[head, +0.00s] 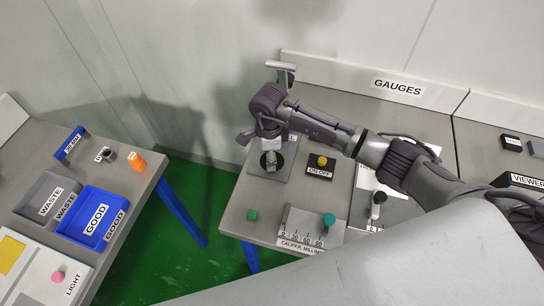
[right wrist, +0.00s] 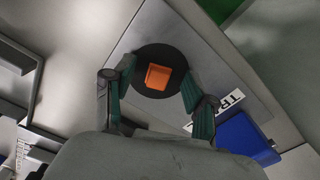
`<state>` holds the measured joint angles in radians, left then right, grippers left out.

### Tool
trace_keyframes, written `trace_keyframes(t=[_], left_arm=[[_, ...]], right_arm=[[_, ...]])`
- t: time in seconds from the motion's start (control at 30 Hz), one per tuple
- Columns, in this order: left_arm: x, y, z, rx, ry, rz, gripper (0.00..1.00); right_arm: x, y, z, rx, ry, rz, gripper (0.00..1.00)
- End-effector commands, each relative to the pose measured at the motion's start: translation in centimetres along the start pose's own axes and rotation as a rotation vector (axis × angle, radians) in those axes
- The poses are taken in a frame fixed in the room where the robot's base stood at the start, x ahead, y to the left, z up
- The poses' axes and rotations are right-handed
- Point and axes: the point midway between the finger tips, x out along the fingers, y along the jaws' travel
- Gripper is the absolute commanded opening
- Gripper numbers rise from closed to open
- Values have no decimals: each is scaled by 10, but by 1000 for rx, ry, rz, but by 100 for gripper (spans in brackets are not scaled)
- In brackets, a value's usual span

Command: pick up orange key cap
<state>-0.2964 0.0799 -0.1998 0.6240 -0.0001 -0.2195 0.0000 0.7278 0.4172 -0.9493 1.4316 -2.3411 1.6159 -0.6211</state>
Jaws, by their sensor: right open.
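The orange key cap (right wrist: 158,76) lies on a round black disc (right wrist: 150,92) on a grey plate in the right wrist view. My right gripper (right wrist: 150,92) is open, its two green-padded fingers spread on either side of the cap with visible gaps. In the head view the right gripper (head: 268,150) points down over a dark disc on the gauges table, and the cap there is hidden by it. My left gripper is not in view.
Green floor separates the tables.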

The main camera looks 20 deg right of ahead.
Motion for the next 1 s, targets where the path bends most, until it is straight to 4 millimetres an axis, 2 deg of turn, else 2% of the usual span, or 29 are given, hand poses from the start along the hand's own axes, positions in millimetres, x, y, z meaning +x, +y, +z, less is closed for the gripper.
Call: trace_keyframes(t=[0.13, 0.17, 0.4, 0.77, 0.87, 1.0], left_arm=[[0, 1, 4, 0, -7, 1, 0], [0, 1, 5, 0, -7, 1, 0], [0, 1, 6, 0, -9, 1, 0], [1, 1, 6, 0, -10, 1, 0], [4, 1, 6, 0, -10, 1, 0], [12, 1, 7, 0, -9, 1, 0]], right_arm=[[0, 0, 0, 0, 0, 0, 56], [0, 0, 0, 0, 0, 0, 53], [0, 0, 0, 0, 0, 0, 14], [-1, 0, 0, 0, 0, -1, 10], [-5, -1, 0, -1, -1, -2, 10], [-20, -2, -1, -1, 0, -6, 10]])
